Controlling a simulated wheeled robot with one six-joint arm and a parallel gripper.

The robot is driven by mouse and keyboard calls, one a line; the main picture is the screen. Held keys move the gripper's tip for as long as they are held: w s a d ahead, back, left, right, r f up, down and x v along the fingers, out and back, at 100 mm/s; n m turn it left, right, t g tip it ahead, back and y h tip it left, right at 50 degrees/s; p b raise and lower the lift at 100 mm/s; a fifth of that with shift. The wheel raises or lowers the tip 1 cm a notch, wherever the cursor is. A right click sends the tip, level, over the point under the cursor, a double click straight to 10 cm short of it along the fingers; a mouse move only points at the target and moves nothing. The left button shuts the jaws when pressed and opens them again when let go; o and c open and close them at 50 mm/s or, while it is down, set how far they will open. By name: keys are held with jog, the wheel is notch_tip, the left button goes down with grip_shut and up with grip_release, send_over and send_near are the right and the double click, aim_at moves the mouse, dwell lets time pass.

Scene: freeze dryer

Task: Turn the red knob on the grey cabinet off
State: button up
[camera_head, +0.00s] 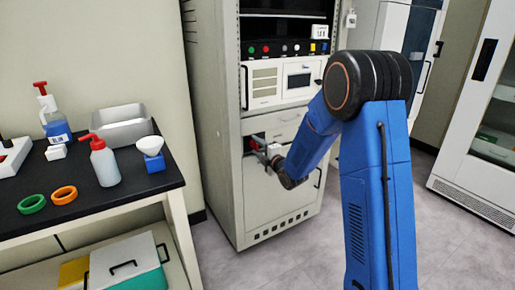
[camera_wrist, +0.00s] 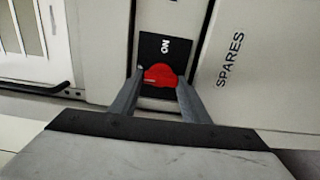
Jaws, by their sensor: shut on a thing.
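The red knob (camera_wrist: 160,75) sits on a black plate (camera_wrist: 166,47) marked "ON", seen in the wrist view. My gripper (camera_wrist: 158,80) has one finger on each side of the knob and is shut on it. In the head view, my gripper (camera_head: 264,147) reaches the front of the grey cabinet (camera_head: 225,140) below its middle panels. A small bit of red shows there beside the fingers, and the rest of the knob is hidden. The knob's pointing direction is hard to tell.
The word "SPARES" (camera_wrist: 230,60) is on the panel beside the plate. A black-topped table (camera_head: 95,195) with bottles, a metal tray (camera_head: 122,126) and green and orange rings stands at the left. A white glass-door unit (camera_head: 475,100) stands at the right. Grey floor lies between.

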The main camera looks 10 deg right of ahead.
dwell(0.3)
jog(key=o, duration=1)
jog(key=shift+o, duration=0.2)
jog(key=shift+s, duration=0.1)
jog(key=v, duration=1.7)
jog(key=shift+s, duration=0.15)
